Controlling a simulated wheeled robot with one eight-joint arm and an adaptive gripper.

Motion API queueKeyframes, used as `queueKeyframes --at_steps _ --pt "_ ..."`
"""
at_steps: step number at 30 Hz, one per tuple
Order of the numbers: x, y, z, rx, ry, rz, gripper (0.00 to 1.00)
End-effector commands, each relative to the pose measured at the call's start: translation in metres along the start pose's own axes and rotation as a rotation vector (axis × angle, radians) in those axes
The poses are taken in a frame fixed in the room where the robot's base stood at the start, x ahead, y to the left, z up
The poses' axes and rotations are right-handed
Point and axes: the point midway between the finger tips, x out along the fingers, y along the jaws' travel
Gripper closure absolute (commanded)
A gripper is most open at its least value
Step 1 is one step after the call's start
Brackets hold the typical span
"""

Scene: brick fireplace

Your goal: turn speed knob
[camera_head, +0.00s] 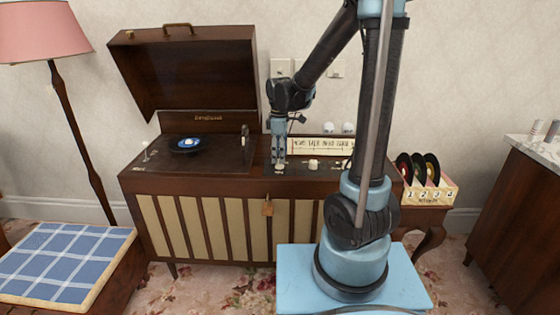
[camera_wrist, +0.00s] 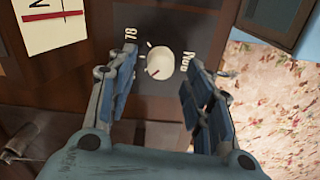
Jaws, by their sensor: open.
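The speed knob (camera_wrist: 160,65) is a round cream dial with a red pointer line, on the dark control panel (camera_wrist: 205,15) of a wooden record player cabinet. A "78" label shows to its left in the wrist view, and another partly readable label to its right. My gripper (camera_wrist: 162,60) is open, with one blue finger on each side of the knob; the fingers look apart from it, and nothing is held. In the head view my gripper (camera_head: 279,160) points down over the panel, its fingers partly hiding what lies below.
A second cream knob (camera_head: 313,164) sits right of my gripper. A lettered card (camera_head: 320,146) stands behind the panel. The raised lid (camera_head: 190,70) and turntable with a blue-labelled record (camera_head: 185,145) are to the left. A record rack (camera_head: 430,190) stands right.

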Motion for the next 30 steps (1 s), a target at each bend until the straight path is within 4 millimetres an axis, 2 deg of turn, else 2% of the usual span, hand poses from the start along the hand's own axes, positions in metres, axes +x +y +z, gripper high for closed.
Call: queueKeyframes --at_steps 7,19,20,25,26,30 --pt "0.022 0.0 0.0 0.0 0.0 0.0 0.53" --pt "0.027 0.0 0.0 0.0 0.0 0.0 0.53" --pt "0.027 0.0 0.0 0.0 0.0 0.0 0.55" --pt "0.027 0.0 0.0 0.0 0.0 0.0 0.94" --pt "0.027 0.0 0.0 0.0 0.0 0.0 0.98" --pt "0.027 0.0 0.0 0.001 0.0 0.001 0.98"
